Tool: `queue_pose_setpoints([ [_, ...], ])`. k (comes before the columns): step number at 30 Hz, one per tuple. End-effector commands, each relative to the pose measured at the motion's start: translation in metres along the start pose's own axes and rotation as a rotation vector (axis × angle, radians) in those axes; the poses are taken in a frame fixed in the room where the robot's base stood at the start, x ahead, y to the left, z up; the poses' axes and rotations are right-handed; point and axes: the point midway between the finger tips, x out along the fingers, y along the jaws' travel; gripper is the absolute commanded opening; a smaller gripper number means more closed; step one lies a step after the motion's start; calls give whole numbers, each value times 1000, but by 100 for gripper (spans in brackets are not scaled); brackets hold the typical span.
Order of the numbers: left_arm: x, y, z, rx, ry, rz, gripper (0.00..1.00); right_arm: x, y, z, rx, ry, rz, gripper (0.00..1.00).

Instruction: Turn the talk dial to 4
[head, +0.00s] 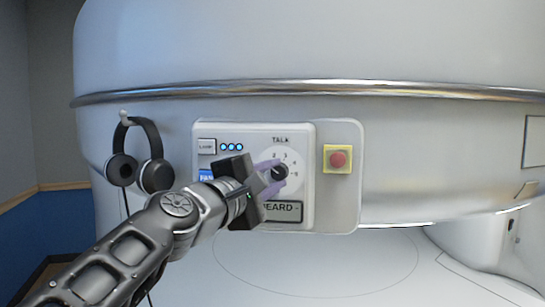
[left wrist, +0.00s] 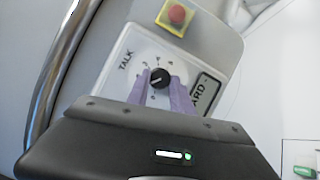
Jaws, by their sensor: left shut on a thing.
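The talk dial is a black round knob (head: 279,172) on a white disc under the word TALK, with numbers around it, 2 to 5 readable. It also shows in the left wrist view (left wrist: 160,77), between two purple fingers. My left gripper (head: 273,176) reaches it from the left, with one finger above and one below the knob, and is shut on it. In the left wrist view the fingertips (left wrist: 160,86) lie against the knob's sides. The knob's pointer is too small to read surely. The arm hides the dial's lower left side. My right gripper is not seen.
The white panel (head: 309,145) also holds a lamp button (head: 207,146), blue lights, a partly hidden blue fan label and a HEARD plate (head: 284,212). A red button (head: 338,159) on yellow is to the right. Headphones (head: 140,160) hang at left.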

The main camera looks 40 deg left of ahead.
Motion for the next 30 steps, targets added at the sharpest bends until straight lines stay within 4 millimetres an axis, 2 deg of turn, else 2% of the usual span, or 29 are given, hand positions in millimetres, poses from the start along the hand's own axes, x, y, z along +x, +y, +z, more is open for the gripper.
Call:
queue_pose_setpoints([
  [1, 1, 6, 2, 41, 2, -22, 0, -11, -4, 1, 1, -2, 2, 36],
  [10, 1, 5, 1, 302, 13, -136, 0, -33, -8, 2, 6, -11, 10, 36],
  [30, 2, 6, 4, 885, 36, -391, 0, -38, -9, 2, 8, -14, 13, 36],
])
